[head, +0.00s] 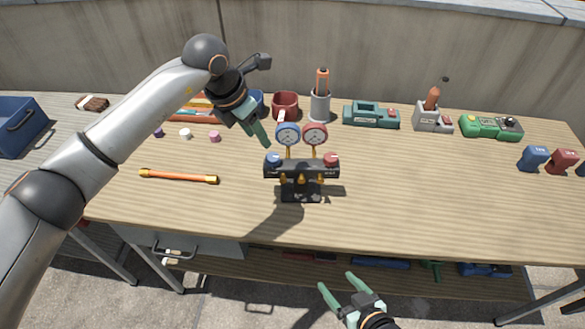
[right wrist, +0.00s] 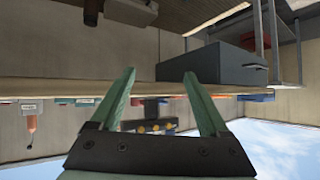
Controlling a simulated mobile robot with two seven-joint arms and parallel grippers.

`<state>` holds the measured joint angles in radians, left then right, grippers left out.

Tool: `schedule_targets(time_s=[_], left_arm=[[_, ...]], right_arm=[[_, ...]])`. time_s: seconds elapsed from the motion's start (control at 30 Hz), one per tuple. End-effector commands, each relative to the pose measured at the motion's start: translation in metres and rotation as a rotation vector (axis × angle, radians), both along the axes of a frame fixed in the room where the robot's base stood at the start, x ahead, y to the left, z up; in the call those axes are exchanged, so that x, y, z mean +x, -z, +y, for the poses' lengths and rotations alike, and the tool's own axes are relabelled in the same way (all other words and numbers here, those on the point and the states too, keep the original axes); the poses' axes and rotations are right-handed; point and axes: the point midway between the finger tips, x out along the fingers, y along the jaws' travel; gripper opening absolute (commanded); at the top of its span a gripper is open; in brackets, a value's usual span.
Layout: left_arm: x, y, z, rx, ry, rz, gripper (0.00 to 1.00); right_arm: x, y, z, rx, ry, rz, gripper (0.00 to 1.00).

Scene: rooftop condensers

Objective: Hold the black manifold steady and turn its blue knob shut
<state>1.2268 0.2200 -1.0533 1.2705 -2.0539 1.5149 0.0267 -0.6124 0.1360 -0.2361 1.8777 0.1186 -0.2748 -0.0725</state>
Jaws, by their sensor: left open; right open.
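The black manifold (head: 300,172) stands upright on a black base on the wooden bench. Its blue knob (head: 273,159) is at the left end and a red knob (head: 331,159) at the right end. A blue gauge (head: 287,135) and a red gauge (head: 314,135) rise from its top. My left gripper (head: 264,136) is open, pointing down just above and behind the blue knob, apparently not touching. My right gripper (head: 336,282) is open and empty in front of the bench edge. The right wrist view, upside down, shows the manifold (right wrist: 155,127) beyond the open fingers.
A blue bin (head: 18,128) is at far left.

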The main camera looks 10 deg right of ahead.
Motion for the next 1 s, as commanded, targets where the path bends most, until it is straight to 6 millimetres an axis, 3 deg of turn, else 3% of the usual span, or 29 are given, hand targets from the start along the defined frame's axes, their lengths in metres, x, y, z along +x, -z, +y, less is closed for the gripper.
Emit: schedule_targets(time_s=[0.2,0.4,0.53,0.73,1.0], left_arm=[[0.0,0.0,-0.001,-0.003,0.001,0.001,0.5],[0.0,0.0,-0.001,-0.005,0.001,0.001,0.5],[0.0,0.0,-0.001,-0.005,0.001,0.001,0.5],[-0.001,0.0,-0.001,-0.005,0.002,0.002,0.5],[-0.001,0.0,-0.001,-0.005,0.002,0.002,0.5]], right_arm=[[0.074,-0.078,0.058,0.116,-0.08,-0.397,0.79],[0.118,-0.15,0.08,0.189,-0.006,-0.715,0.79],[0.137,-0.183,0.08,0.211,0.116,-0.851,0.79],[0.16,-0.207,0.064,0.157,0.359,-0.948,0.79],[0.178,-0.202,0.032,-0.083,0.675,-0.887,0.79]])
